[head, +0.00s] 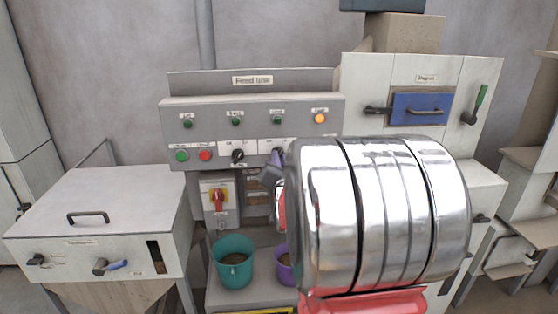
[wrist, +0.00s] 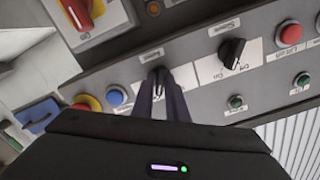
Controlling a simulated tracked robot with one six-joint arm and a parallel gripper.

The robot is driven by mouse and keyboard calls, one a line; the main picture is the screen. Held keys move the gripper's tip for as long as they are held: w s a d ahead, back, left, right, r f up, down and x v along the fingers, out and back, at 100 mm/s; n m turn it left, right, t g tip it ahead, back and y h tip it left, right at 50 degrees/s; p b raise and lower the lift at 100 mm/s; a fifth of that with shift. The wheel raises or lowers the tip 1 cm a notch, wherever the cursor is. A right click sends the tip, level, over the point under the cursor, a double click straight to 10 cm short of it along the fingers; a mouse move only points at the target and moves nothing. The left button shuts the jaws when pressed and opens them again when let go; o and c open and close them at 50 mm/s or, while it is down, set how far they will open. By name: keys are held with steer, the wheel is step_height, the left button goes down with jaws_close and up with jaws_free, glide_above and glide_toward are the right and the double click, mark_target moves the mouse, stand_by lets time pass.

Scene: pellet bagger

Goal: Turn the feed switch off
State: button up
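The control panel (head: 250,134) is headed "Feed line". Its lower row has a black rotary switch (head: 238,155) on a white plate, which also shows in the wrist view (wrist: 232,52). Beside it is a second dark switch (wrist: 158,74), also on a white plate; my arm mostly covers it in the head view. I cannot read the small labels for certain. My gripper (wrist: 161,84) is at this second switch, with its two narrow fingers close together on either side of the handle. The fingers appear closed on it; the exact contact is small and partly hidden.
Left of the black switch are a green button (head: 182,156) and a red button (head: 205,156). A red-handled yellow isolator (head: 219,200) is below. A teal bucket (head: 233,262) and a purple bucket (head: 286,262) stand beneath. A white cabinet (head: 100,215) stands left.

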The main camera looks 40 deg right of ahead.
jaws_close()
steer(key=shift+f+n, duration=0.1)
steer(key=shift+n, duration=0.5)
steer(key=shift+s+f+n, duration=0.1)
steer(key=shift+f+n, duration=0.05)
steer(key=shift+n, duration=5.25)
steer(key=shift+o, duration=2.3)
jaws_free()
